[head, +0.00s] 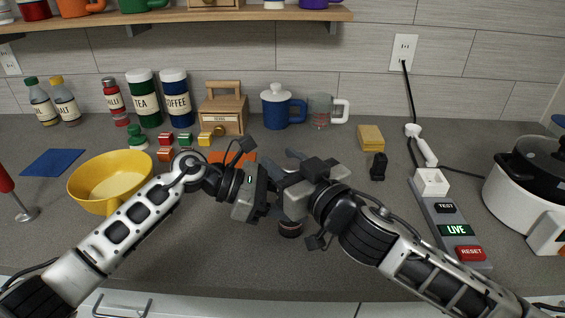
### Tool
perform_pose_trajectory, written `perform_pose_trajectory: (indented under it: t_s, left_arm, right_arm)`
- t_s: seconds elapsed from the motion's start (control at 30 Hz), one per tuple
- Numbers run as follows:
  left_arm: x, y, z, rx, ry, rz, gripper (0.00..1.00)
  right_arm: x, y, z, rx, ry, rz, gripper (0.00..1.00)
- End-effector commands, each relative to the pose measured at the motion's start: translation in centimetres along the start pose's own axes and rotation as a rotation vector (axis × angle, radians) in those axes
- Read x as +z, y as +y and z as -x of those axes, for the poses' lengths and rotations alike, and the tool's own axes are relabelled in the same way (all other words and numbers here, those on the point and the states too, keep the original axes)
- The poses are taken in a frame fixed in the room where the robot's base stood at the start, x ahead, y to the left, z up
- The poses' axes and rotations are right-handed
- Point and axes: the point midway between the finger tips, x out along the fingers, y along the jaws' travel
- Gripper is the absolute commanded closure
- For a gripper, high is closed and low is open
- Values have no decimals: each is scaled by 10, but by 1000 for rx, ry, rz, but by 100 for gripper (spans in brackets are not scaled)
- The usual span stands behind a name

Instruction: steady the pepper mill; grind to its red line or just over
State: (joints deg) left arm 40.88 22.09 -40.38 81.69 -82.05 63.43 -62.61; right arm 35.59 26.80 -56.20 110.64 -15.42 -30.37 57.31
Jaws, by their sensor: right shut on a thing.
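The pepper mill is mostly hidden behind my two grippers. Only a dark round lower part (290,229) shows below them on the grey counter, and it looks upright. My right gripper (291,196) is shut on the pepper mill from the right. My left gripper (272,200) is at the mill's left side, close against the right one. Its fingers are too covered to tell whether they are open or touching. I cannot make out a red line on the mill.
A yellow bowl (110,178) stands left of the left arm. Canisters (175,98), a wooden box (223,112) and a blue mug (277,107) line the back. A power strip (447,222) and white cooker (520,195) stand right. The front middle counter is clear.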

Motion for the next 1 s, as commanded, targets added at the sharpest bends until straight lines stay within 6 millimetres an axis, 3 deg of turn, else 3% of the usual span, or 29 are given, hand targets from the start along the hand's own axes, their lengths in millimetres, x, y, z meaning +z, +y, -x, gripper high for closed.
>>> perform_pose_trajectory:
  t_s: [0.5, 1.0]
  left_arm:
    - [0, -2, -2, -7, 0, 1, 80]
    - [0, -3, -2, -9, 1, 0, 80]
  right_arm:
    - [-2, 6, 1, 392, 4, -5, 86]
    - [-2, 10, 2, 502, 3, 1, 86]
